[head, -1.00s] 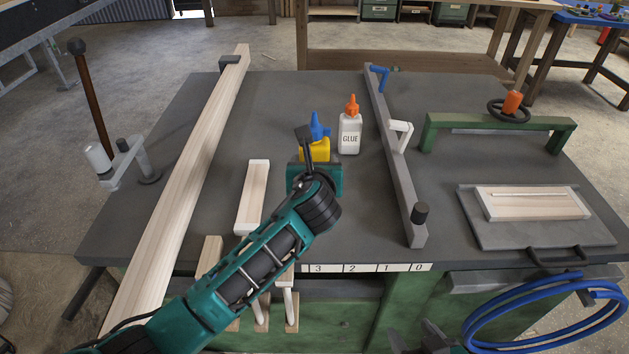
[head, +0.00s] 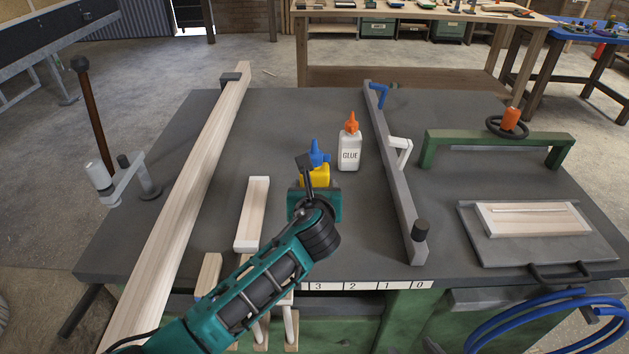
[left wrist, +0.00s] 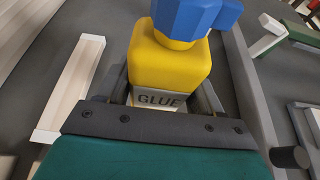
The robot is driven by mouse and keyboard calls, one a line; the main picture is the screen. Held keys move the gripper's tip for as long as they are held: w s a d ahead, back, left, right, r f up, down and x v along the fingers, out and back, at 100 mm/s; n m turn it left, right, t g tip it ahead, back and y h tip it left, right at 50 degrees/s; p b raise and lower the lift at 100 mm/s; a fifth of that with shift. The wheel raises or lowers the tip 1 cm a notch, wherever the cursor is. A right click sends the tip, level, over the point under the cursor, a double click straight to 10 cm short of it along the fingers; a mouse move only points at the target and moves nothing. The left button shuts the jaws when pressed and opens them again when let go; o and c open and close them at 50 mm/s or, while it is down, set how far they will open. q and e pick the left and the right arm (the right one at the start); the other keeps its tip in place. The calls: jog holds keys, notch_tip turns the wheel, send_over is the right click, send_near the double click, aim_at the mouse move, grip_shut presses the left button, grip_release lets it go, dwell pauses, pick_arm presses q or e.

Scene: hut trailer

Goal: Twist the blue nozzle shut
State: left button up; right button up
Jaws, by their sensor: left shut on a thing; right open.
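The blue nozzle (head: 318,155) sits on top of a yellow glue bottle (head: 316,177), which stands upright on the grey bench. In the left wrist view the nozzle (left wrist: 195,18) is cut off by the top edge, above the yellow bottle (left wrist: 168,68) with its GLUE label. My left gripper (head: 314,190) is shut on the bottle's lower body, below the nozzle; its fingers lie on either side of the label in the wrist view. The bottle's base is hidden by the gripper. Only a dark bit of my right gripper (head: 432,346) shows at the bottom edge, away from the bottle.
A white glue bottle (head: 349,150) with an orange nozzle stands close right of the blue nozzle. A grey rail (head: 397,180) with blue and white levers lies further right. A green clamp frame (head: 495,136) stands right.

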pick_arm(q)
jog(key=shift+f, duration=2.75)
jog(key=shift+f, duration=0.3)
jog(key=shift+f, duration=0.3)
jog(key=shift+r, duration=0.1)
